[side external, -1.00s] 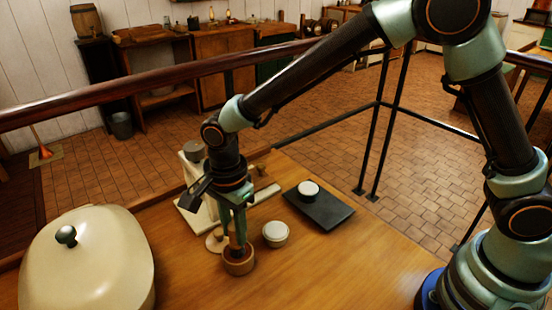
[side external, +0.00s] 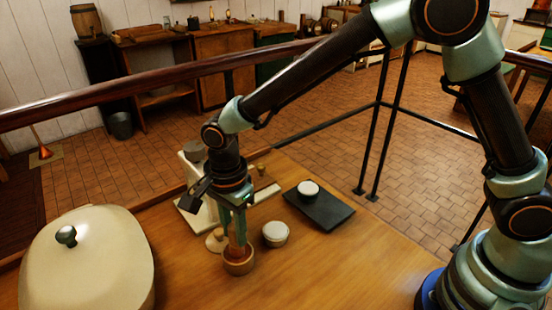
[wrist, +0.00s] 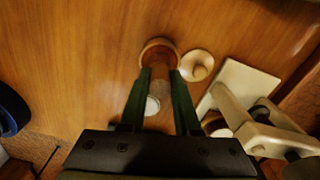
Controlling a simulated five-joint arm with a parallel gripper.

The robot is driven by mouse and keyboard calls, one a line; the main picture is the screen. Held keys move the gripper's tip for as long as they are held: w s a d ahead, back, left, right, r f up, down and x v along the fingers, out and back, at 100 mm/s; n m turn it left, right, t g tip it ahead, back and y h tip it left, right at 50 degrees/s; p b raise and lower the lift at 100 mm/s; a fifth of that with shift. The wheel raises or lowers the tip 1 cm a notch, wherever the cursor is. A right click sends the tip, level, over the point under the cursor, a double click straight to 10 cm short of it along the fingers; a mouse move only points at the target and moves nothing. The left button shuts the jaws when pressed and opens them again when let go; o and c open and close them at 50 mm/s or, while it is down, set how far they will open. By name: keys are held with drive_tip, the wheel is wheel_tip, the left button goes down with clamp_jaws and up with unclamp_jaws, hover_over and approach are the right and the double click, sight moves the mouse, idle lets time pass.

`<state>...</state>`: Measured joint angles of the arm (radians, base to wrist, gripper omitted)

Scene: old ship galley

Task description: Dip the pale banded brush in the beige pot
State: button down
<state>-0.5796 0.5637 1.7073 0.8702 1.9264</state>
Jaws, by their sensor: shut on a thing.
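My gripper (side external: 238,225) points down and is shut on the brush (side external: 238,240), whose tan-brown length shows between the fingers. Its bands are not clear. The brush stands over the small round tan-brown pot (side external: 238,265), its lower end within the rim and hidden by the pot wall. The wrist view shows the same pot (wrist: 158,44) just beyond my fingertips, with the brush (wrist: 159,88) between the fingers. A round cream lid with a knob (side external: 215,242) lies beside the pot and also shows in the wrist view (wrist: 197,66).
A pale lidded jar (side external: 275,235) stands right of the pot. A dark slab (side external: 328,212) holds another pale round jar (side external: 308,189). A cream stand (side external: 196,212) is behind my gripper. A large cream lidded vessel (side external: 95,265) fills the left. The front right tabletop is clear.

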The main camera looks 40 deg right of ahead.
drive_tip(key=shift+r, duration=3.5)
drive_tip(key=s+d+r+n, duration=0.1)
drive_tip(key=s+d+n, duration=0.1)
drive_tip(key=d+n, duration=0.5)
drive_tip(key=s+d+r+n, duration=0.2)
drive_tip(key=d+n, duration=0.6)
drive_tip(key=d, duration=0.9)
drive_tip(key=shift+d+r, duration=0.2)
drive_tip(key=shift+r, duration=0.05)
